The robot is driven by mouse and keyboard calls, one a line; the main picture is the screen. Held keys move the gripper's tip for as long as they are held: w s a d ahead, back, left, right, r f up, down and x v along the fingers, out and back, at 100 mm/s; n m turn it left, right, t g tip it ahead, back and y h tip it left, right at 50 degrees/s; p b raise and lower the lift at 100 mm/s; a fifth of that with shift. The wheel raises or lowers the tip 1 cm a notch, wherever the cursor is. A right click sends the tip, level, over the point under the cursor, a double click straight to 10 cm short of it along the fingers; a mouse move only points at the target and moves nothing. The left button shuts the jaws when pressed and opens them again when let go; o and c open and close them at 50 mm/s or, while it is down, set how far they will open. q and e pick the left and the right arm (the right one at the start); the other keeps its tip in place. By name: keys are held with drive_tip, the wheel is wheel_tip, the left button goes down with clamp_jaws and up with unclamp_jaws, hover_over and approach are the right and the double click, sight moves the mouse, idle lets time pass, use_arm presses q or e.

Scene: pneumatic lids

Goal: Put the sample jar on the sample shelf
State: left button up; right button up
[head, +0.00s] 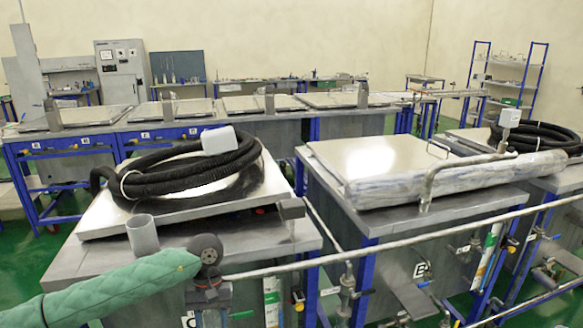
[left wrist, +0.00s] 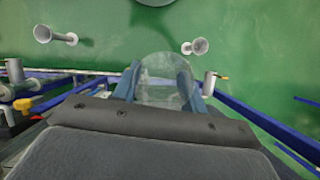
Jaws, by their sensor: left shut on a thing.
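My left gripper (head: 210,311) hangs downward at the bottom of the head view, in front of the near left tank. In the left wrist view its two blue fingers (left wrist: 161,84) are shut on a clear, see-through jar (left wrist: 165,70), over the green floor. In the head view the jar is hard to make out. A blue-framed shelf unit (head: 510,88) with several small items stands far off at the back right; I cannot tell whether it is the sample shelf. My right gripper is not in view.
The near left tank (head: 275,240) carries a tilted lid, a coiled black hose (head: 180,180) and a grey cylinder (head: 143,235). A pipe (head: 370,246) runs across the front. Another lidded tank (head: 370,160) stands to the right. Green floor shows between the tanks.

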use_arm(q)
drive_tip(key=shift+s+a+f+m+y, duration=0.1)
drive_tip(key=shift+a+f+m+y, duration=0.15)
drive_tip(key=shift+f+m, duration=0.3)
drive_tip(key=shift+a+f+m+y, duration=0.15)
drive_tip(key=shift+a+f+m, duration=0.15)
drive_tip(key=shift+f, duration=0.4)
drive_tip(key=shift+d, duration=0.1)
